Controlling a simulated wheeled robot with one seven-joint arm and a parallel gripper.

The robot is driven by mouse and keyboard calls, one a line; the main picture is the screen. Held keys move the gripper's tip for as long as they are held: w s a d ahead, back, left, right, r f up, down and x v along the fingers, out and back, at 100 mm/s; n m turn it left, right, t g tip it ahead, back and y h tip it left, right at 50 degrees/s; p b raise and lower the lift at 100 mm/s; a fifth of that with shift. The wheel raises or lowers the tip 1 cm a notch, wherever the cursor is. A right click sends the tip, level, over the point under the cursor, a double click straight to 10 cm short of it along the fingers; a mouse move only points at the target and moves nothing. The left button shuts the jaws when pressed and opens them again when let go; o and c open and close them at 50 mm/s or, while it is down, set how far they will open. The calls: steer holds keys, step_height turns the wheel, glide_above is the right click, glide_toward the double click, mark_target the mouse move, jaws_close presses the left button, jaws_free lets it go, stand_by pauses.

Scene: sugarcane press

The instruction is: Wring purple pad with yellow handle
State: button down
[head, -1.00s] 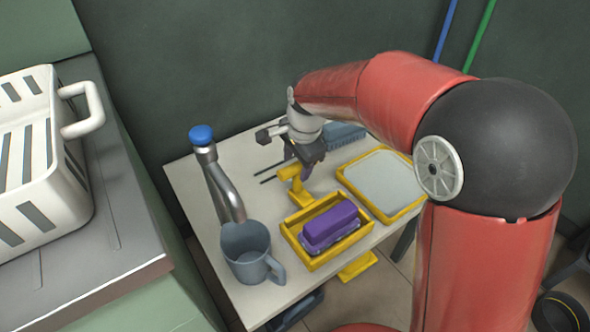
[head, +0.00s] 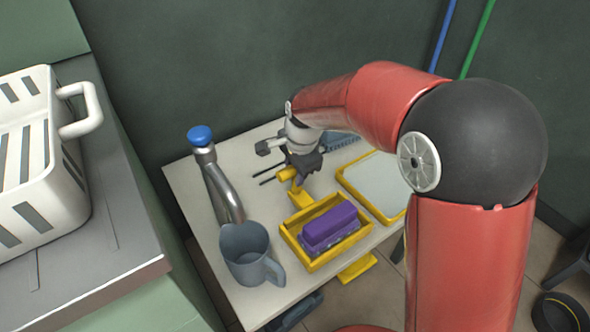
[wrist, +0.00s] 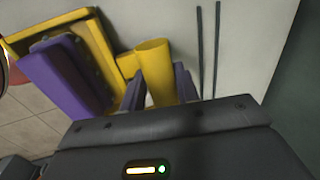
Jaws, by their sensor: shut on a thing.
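The purple pad (head: 329,228) lies in a yellow press frame (head: 316,263) on the table; in the wrist view the pad (wrist: 62,84) is at the left. The yellow handle (head: 287,174) stands at the back of the press. My gripper (head: 298,172) is at the handle's upper end. In the wrist view the fingers of my gripper (wrist: 158,88) are on either side of the yellow handle (wrist: 155,65), shut on it. The handle's far end is partly hidden by the fingers.
A grey pitcher (head: 247,252) and a metal tap with a blue knob (head: 200,136) stand left of the press. A yellow-rimmed tray (head: 375,178) lies to the right. A white basket (head: 40,160) sits on the left counter. Two dark rods (wrist: 209,50) lie near the handle.

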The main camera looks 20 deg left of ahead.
steer(key=shift+s+d+b, duration=0.45)
steer(key=shift+s+d, duration=1)
steer(key=shift+d, duration=0.2)
steer(key=c, duration=1.1)
jaws_free()
steer(key=shift+d, duration=0.1)
steer(key=shift+o, duration=0.2)
step_height(320, 180, up, 8)
steer(key=s+d, duration=0.1)
steer(key=shift+f+p, duration=0.15)
steer(key=shift+p, duration=0.3)
